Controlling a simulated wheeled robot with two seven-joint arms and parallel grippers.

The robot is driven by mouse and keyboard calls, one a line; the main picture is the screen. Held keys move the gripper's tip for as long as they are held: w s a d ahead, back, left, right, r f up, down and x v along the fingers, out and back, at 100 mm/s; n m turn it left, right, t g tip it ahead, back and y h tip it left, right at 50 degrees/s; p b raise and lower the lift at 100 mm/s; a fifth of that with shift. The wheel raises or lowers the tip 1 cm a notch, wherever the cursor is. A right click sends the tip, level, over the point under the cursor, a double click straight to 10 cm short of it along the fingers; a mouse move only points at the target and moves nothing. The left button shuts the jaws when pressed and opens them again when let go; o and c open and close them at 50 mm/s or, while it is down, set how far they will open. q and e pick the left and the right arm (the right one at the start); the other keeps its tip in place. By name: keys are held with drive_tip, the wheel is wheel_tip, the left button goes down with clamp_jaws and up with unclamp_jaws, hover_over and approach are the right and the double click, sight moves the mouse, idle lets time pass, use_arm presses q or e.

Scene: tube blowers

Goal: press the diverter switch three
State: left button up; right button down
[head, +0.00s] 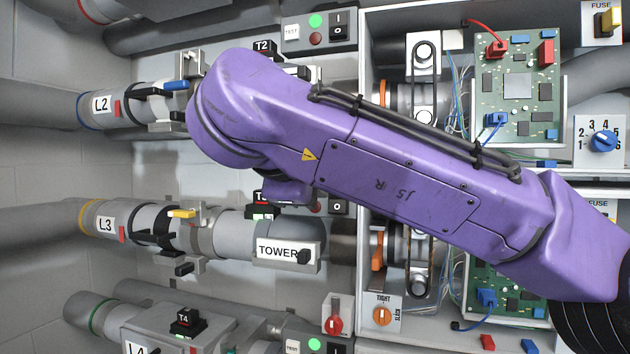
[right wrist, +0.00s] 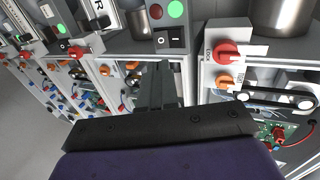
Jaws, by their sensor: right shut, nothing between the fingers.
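My right arm crosses the head view from the right and covers much of the middle; its gripper is hidden there. In the right wrist view my right gripper (right wrist: 163,70) is shut and empty, its tips appearing just below a black O/I rocker switch (right wrist: 168,40). I cannot tell whether they touch anything. In the head view a black T3 unit (head: 262,208) with a red part is partly covered by my arm, left of an O/I rocker (head: 338,206). A TOWER box (head: 286,254) with a black knob sits on the L3 pipe (head: 107,223). My left gripper is not in view.
A T2 switch (head: 264,46) is above and a T4 switch (head: 187,321) below. A cabinet with circuit boards (head: 518,90) and belts stands right. In the right wrist view a red knob (right wrist: 228,53) and an orange knob (right wrist: 224,82) are right of the fingers.

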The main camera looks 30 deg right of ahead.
sight(338, 207)
drive_tip(key=p+x, duration=0.2)
drive_tip(key=x, duration=0.7)
drive_tip(key=shift+d, duration=0.35)
drive_tip(key=shift+w+d+f, duration=0.15)
drive_tip(key=shift+d+f, duration=0.05)
drive_tip(key=shift+d, duration=0.1)
drive_tip(key=shift+a, duration=0.1)
